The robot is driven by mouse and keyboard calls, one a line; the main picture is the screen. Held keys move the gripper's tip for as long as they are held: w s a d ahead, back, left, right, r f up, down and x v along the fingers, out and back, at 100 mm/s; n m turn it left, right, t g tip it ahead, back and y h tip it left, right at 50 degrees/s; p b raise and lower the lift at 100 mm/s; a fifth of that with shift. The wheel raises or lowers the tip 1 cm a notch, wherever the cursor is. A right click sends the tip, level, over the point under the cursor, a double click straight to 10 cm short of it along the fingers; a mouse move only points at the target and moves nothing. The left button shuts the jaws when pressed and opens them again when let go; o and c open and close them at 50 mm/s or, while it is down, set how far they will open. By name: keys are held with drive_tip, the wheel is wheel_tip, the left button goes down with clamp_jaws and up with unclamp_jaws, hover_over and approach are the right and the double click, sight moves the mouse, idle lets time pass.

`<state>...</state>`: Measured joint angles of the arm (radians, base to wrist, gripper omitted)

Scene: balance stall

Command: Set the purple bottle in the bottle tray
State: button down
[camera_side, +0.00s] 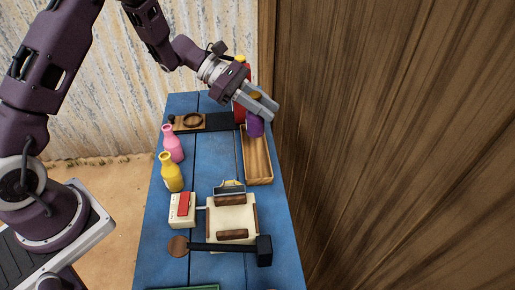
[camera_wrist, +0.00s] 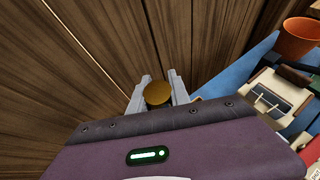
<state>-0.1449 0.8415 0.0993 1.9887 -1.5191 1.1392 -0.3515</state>
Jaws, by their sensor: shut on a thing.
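The purple bottle (camera_side: 254,127) is in my gripper (camera_side: 262,104), at the far end of the wooden bottle tray (camera_side: 258,160). My gripper is shut on its upper part, and its gold cap (camera_wrist: 157,93) shows between the fingers in the wrist view. The bottle's purple body hangs below the fingers, over or just inside the tray's far end; I cannot tell whether its base touches the tray floor. The near part of the tray is empty. The tray lies along the right edge of the blue table.
Pink (camera_side: 173,144) and yellow (camera_side: 171,173) bottles stand at the left. A cream scale (camera_side: 231,218) and a black-headed mallet (camera_side: 264,250) lie nearer. A wooden wall (camera_side: 380,140) rises close at the right.

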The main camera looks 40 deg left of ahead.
wheel_tip(320, 180, down, 8)
drive_tip(key=shift+f, duration=0.2)
drive_tip(key=shift+f, duration=0.1)
drive_tip(key=c, duration=1.2)
unclamp_jaws()
